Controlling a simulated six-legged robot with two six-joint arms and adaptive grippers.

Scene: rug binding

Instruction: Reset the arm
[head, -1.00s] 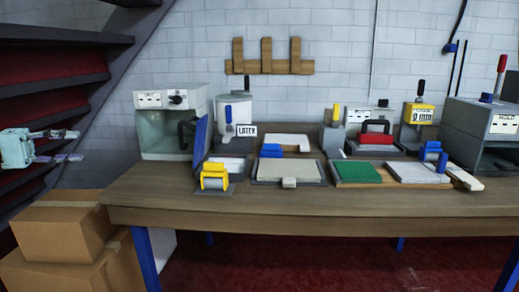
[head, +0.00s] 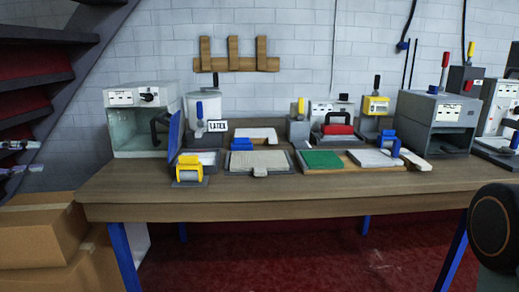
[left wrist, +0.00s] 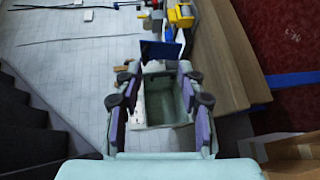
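My left gripper (head: 20,158) is at the left edge of the head view, partly cut off, beside the bench and above the cardboard boxes. In the left wrist view, the left gripper's (left wrist: 158,72) two purple-padded fingers are spread apart with nothing between them. Beyond them lies the open grey-white oven-like box (head: 136,147), which does not touch the fingers. A dark round part at the right edge of the head view seems to be my right arm. The right gripper does not show.
The wooden bench (head: 250,208) holds a yellow roller (head: 190,170), a green pad (head: 322,159), a latex pot (head: 203,107) and a grey machine (head: 436,122). Cardboard boxes (head: 40,235) stand at left, below dark stairs (head: 40,37).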

